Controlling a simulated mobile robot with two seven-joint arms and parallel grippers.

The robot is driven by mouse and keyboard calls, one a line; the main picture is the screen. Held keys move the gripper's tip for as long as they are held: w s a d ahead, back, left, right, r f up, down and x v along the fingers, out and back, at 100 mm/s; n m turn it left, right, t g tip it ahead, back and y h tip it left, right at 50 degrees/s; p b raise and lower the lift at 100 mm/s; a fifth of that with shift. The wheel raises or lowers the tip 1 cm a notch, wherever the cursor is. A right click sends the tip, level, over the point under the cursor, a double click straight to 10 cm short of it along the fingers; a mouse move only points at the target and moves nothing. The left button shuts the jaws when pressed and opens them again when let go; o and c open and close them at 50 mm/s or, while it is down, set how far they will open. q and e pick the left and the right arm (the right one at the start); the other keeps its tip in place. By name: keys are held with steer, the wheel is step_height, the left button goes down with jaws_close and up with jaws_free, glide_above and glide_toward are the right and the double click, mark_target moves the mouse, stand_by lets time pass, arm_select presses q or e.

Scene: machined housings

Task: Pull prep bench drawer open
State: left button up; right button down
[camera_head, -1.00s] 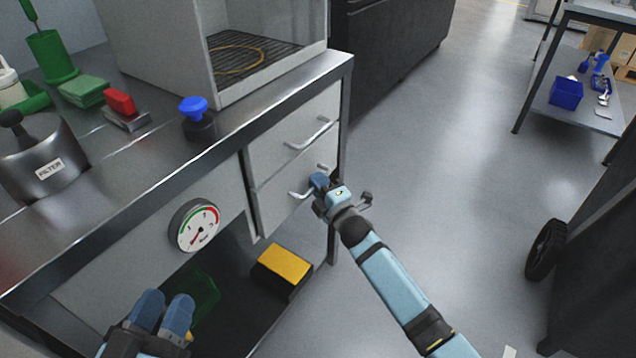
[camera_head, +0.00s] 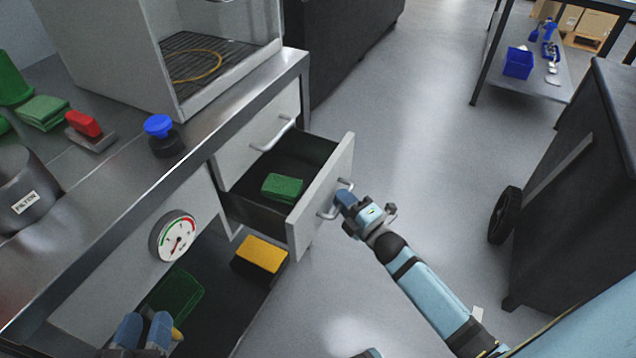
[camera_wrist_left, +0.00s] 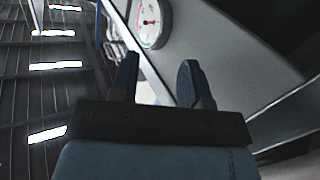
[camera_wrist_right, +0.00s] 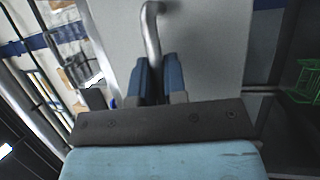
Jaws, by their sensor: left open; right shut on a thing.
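The lower drawer (camera_head: 318,210) of the prep bench (camera_head: 130,185) stands out from the bench front, and its dark inside shows a green pad (camera_head: 283,188). My right gripper (camera_head: 345,198) is shut on the drawer's metal handle (camera_head: 325,213). In the right wrist view the handle (camera_wrist_right: 151,35) runs down between the blue fingers (camera_wrist_right: 157,80), against the pale drawer front (camera_wrist_right: 205,45). My left gripper (camera_head: 145,330) is open and empty at the lower left, below the gauge. In the left wrist view its fingers (camera_wrist_left: 158,85) are apart with nothing between them.
The upper drawer (camera_head: 262,135) is closed. A pressure gauge (camera_head: 173,236) is on the bench front. A yellow-topped box (camera_head: 260,255) and a green bin (camera_head: 177,293) sit below. A dark wheeled cabinet (camera_head: 575,180) stands at right.

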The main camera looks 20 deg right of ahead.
arm_select(q)
steer(key=shift+s+a+f+g+y+p, duration=0.2)
steer(key=shift+a+f+g+y+p, duration=0.15)
steer(key=shift+f, duration=0.4)
steer(key=shift+s+a+f+g+y+p, duration=0.15)
steer(key=shift+a+f+g+y+p, duration=0.2)
steer(key=shift+f, duration=0.4)
arm_select(e)
steer(key=s+d, duration=0.3)
steer(key=s, duration=0.1)
steer(key=shift+s+d, duration=0.4)
steer(key=c, duration=1.2)
jaws_free()
arm_select(q)
steer(key=f, duration=0.1)
steer(key=s+a+f+g+p, duration=0.1)
steer(key=f, duration=0.1)
steer(key=shift+s+a+f+g+y, duration=0.2)
steer(key=shift+g+y, duration=0.1)
steer(key=shift+y, duration=0.1)
arm_select(e)
steer(key=v, duration=1.3)
steer(key=shift+s+d, duration=0.1)
steer(key=shift+s, duration=0.3)
arm_select(q)
steer(key=shift+w+r, duration=0.15)
steer(key=shift+r, duration=0.25)
